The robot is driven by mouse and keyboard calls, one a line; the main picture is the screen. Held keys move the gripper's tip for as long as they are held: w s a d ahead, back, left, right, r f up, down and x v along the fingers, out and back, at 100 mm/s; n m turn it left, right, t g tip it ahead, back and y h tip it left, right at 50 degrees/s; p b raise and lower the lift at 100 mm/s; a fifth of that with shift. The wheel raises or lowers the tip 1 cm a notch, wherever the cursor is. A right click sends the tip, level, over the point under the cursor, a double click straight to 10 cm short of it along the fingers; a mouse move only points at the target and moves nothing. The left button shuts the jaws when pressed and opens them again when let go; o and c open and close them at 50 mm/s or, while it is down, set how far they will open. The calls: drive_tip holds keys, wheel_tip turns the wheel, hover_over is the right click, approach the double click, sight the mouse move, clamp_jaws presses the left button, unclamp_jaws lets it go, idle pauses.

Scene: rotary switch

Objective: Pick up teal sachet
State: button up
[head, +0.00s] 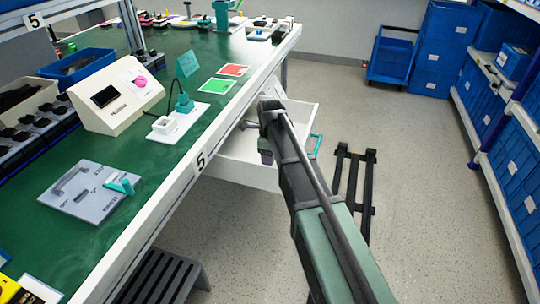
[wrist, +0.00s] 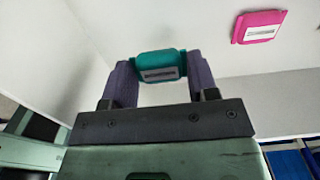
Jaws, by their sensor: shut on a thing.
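The teal sachet (wrist: 160,66) is between the two purple fingers of my gripper (wrist: 160,78) in the wrist view. The fingers are shut on it from both sides, and a pale label with a dark stripe faces the camera. A pink sachet (wrist: 259,26) lies apart, to the upper right, on a white surface. In the head view my gripper (head: 266,156) is at the open drawer (head: 235,175) below the table edge. My arm hides much of the drawer, and the teal sachet cannot be made out there.
The green-topped table (head: 150,185) holds a grey panel (head: 85,188) with a teal switch handle, a beige meter box (head: 120,93), and red (head: 233,70) and green (head: 216,86) cards. A dark rack (head: 354,190) stands on the floor at right. Open floor lies beyond it.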

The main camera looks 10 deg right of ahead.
wheel_tip(320, 180, up, 16)
drive_tip(key=p, duration=1.3)
drive_tip(key=shift+p, duration=0.35)
